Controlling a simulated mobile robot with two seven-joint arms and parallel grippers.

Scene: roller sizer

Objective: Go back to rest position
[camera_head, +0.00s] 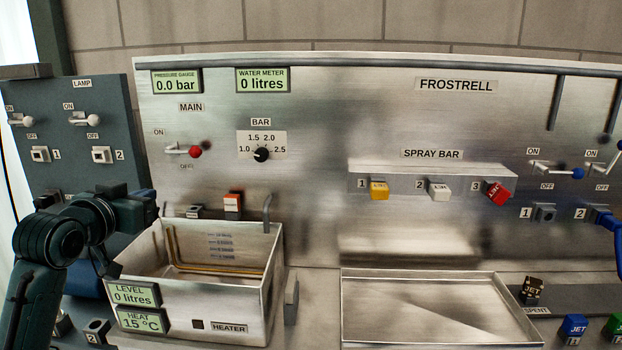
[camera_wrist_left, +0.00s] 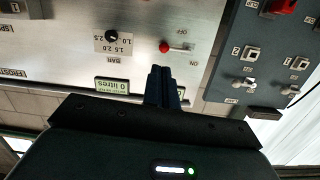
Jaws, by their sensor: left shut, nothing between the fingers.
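My left arm comes in from the left in the head view, with the left gripper (camera_head: 143,200) in front of the steel panel, near the basin's back left corner. Its fingertips are hard to make out there. In the left wrist view, where the panel appears upside down, the gripper's fingers (camera_wrist_left: 163,78) are together and empty. They point at the panel below the red-knobbed main switch (camera_wrist_left: 165,47) and show no contact with it. That main switch also shows in the head view (camera_head: 194,151). My right gripper is not in view.
The heater basin (camera_head: 262,285) stands close to the left arm. A shallow tray (camera_head: 440,342) is right of it. The lamp panel (camera_head: 75,135) is at the left. Spray-bar nozzles, yellow (camera_head: 379,190), white (camera_head: 440,190) and red (camera_head: 497,192), stick out. A blue hose (camera_head: 616,240) hangs at the right edge.

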